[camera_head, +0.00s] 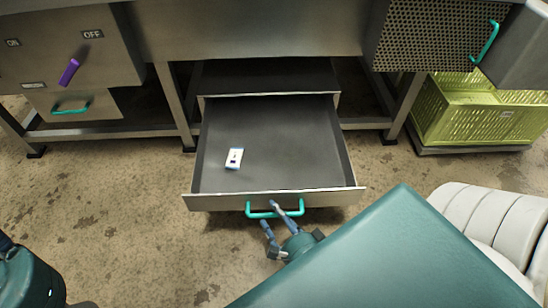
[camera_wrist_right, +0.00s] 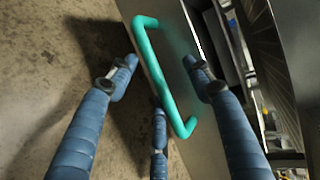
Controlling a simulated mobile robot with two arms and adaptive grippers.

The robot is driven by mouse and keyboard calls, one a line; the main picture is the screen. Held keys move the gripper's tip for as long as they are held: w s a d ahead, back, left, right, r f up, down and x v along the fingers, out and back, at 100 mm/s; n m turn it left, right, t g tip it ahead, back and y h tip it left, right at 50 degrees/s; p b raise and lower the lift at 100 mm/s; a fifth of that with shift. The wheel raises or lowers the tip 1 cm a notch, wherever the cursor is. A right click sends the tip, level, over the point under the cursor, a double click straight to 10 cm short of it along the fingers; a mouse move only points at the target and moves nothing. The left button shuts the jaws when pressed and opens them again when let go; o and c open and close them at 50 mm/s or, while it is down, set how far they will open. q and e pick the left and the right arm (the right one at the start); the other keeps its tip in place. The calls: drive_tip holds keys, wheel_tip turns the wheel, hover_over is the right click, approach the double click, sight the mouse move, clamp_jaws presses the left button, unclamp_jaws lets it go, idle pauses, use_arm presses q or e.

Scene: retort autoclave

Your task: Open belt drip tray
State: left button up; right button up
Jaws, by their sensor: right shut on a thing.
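The belt drip tray (camera_head: 270,135) is a grey metal drawer pulled well out from under the machine. A small white packet with dark print (camera_head: 234,158) lies inside it. Its teal handle (camera_head: 262,214) is on the front panel and also shows in the right wrist view (camera_wrist_right: 160,72). My right gripper (camera_head: 270,213) is at the handle, its blue fingers on either side of the bar and shut on it. My left arm shows at the lower left, but its gripper is out of view.
A purple lever (camera_head: 69,72) sits between ON and OFF labels, above a closed drawer with a teal handle (camera_head: 71,109). A green crate (camera_head: 480,112) stands at the right. The floor before the tray is clear at left.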

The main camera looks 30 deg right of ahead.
drive_tip(key=shift+w+d+r, duration=0.2)
drive_tip(key=shift+d+r, duration=0.05)
drive_tip(key=shift+r, duration=0.3)
drive_tip(key=shift+s+a+r, duration=0.1)
drive_tip(key=shift+s+a, duration=0.05)
drive_tip(key=shift+s, duration=0.5)
drive_tip(key=shift+s+a+r, duration=0.1)
drive_tip(key=shift+s+a, duration=0.05)
drive_tip(key=shift+s, duration=0.5)
drive_tip(key=shift+s+a+r, duration=0.1)
drive_tip(key=shift+s+a, duration=0.05)
drive_tip(key=shift+s, duration=0.5)
drive_tip(key=s+a+r+p, duration=0.1)
drive_tip(key=s, duration=0.7)
drive_tip(key=shift+s+a, duration=0.25)
drive_tip(key=shift+s, duration=0.1)
drive_tip(key=shift+p, duration=0.3)
drive_tip(key=shift+p, duration=0.3)
